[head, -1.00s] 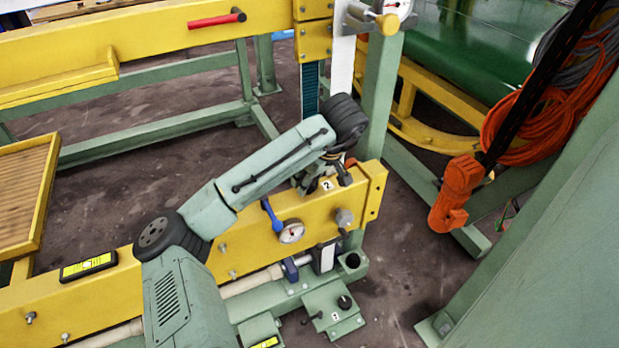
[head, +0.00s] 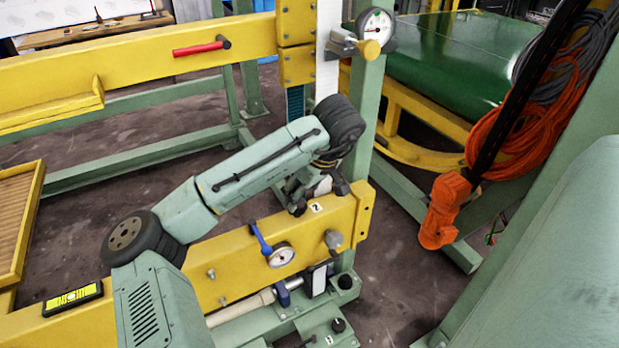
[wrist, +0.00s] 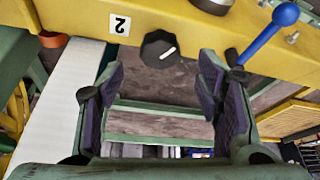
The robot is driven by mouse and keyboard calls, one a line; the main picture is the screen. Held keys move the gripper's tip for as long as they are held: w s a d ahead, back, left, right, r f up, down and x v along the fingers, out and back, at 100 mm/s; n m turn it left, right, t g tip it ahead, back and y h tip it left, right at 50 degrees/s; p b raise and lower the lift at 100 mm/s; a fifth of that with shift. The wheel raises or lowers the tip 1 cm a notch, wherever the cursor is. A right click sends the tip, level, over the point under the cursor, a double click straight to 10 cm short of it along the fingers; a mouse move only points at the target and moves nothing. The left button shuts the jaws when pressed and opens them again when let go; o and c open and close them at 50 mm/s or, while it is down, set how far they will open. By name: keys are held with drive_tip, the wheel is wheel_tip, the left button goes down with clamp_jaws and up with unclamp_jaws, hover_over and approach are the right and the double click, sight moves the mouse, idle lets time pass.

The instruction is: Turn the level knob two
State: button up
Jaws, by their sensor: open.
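The black knob (wrist: 160,49) with a white pointer line shows in the wrist view, at the edge of the yellow beam. It is beside the label "2" (wrist: 119,24), which appears upside down there. My gripper (wrist: 160,90) is open. Its two dark-padded fingers stand apart to the left and right of the knob, lower in the picture, with nothing between them. In the head view my gripper (head: 320,197) is at the top edge of the beam near the label (head: 315,207). I cannot make out the knob there.
A blue lever (head: 261,240) and a dial gauge (head: 281,255) sit on the beam beside the label. A grey knob (head: 333,239) is right of them. Another black knob (head: 338,325) is on the green block below. A green post stands behind the gripper.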

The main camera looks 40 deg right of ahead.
drive_tip(key=v, duration=0.6)
drive_tip(key=shift+r, duration=0.3)
drive_tip(key=shift+s, duration=0.15)
